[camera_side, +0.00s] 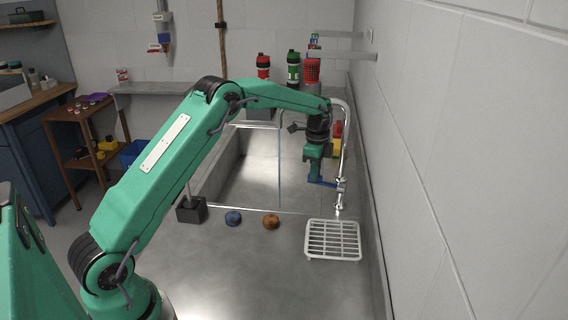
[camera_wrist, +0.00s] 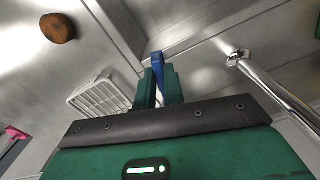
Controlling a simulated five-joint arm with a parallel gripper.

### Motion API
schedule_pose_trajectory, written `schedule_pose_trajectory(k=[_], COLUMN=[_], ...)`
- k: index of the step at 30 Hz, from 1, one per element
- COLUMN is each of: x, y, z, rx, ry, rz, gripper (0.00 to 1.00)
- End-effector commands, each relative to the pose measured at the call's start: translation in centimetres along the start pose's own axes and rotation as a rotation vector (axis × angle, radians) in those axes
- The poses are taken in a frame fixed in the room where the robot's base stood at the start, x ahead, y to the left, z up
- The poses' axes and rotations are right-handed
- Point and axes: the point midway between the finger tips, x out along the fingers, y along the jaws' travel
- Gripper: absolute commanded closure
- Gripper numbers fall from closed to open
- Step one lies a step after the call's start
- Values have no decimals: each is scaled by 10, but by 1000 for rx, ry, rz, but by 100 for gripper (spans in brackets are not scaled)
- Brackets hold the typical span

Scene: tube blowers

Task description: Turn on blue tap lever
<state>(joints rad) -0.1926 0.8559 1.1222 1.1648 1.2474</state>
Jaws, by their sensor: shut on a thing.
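The blue tap lever (camera_side: 328,184) sticks out to the left from the base of the chrome tap (camera_side: 345,150), beside the sink. My gripper (camera_side: 317,178) points down at it from above. In the wrist view, the upright blue lever (camera_wrist: 157,62) shows between the two green fingers of my gripper (camera_wrist: 158,88), which are shut on it. The fingers hide part of the lever. The chrome tap also shows at the right of the wrist view (camera_wrist: 270,82). A thin pale blue vertical streak (camera_side: 279,165) stands over the sink; it looks like running water.
The metal sink (camera_side: 240,178) lies left of the tap. A white rack (camera_side: 333,240) sits on the counter in front. A blue round thing (camera_side: 233,218), an orange-brown one (camera_side: 271,222) and a dark block (camera_side: 191,210) line the front edge. A wall stands close on the right.

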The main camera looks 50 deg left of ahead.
Motion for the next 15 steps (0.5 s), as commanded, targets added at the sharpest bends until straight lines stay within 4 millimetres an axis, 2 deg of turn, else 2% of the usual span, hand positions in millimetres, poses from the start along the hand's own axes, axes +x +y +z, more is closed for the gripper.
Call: schedule_pose_trajectory(k=[11,12,14,15], x=[-2,-2,-2,-2], y=[-2,-2,-2,-2], z=[-1,-1,-1,-1], rx=[21,21,20,20], ry=[1,1,1,1], rz=[-4,-4,-3,-3], gripper=[100,82,70,67])
